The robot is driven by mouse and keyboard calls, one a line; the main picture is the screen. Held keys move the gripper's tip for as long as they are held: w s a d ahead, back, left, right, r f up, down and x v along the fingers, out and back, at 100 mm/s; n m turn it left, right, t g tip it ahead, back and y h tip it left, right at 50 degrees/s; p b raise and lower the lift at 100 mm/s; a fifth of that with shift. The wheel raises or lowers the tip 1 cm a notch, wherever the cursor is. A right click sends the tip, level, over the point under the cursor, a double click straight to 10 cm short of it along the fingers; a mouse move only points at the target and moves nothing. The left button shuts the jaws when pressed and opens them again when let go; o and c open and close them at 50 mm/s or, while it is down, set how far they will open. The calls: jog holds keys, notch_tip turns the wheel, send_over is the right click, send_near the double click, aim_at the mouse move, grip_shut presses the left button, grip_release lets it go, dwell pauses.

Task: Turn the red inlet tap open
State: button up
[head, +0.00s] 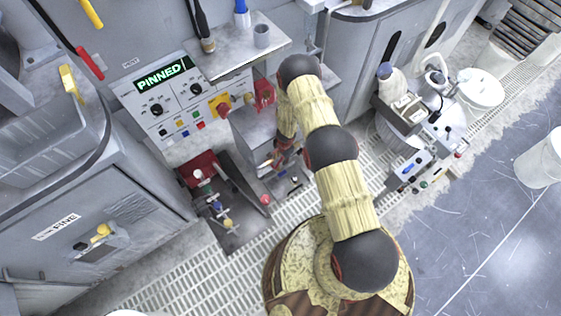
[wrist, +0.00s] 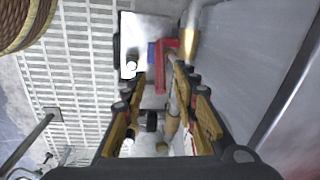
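A red tap handle (wrist: 168,52) shows in the wrist view, just ahead of my fingertips, with brass-coloured pipe parts beside and below it. My gripper (wrist: 159,76) is open, with its yellow-padded fingers on either side of the view. The handle's lower end lies in line with the gap between the fingertips, nearer the right finger. I cannot tell whether they touch. In the head view my gripper (head: 283,158) is low beside a grey metal box, over the pipework. The tap cannot be made out clearly there, as my arm and gripper cover part of that spot.
A control panel (head: 165,95) with a lit "PINNED" display stands behind, left of my arm. A red-topped fixture (head: 203,166) and a red ball knob (head: 265,199) are close on the left. In the wrist view a grey wall (wrist: 240,70) flanks the right finger; grating floor (wrist: 90,60) is left.

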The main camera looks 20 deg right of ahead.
aim_at(281, 159)
jog(key=shift+w+a+f+b, duration=0.1)
jog(key=shift+f+b, duration=0.05)
jog(key=shift+f, duration=0.65)
jog(key=shift+w+f+b, duration=0.1)
jog(key=shift+f+b, duration=0.05)
jog(key=shift+f, duration=0.65)
grip_shut()
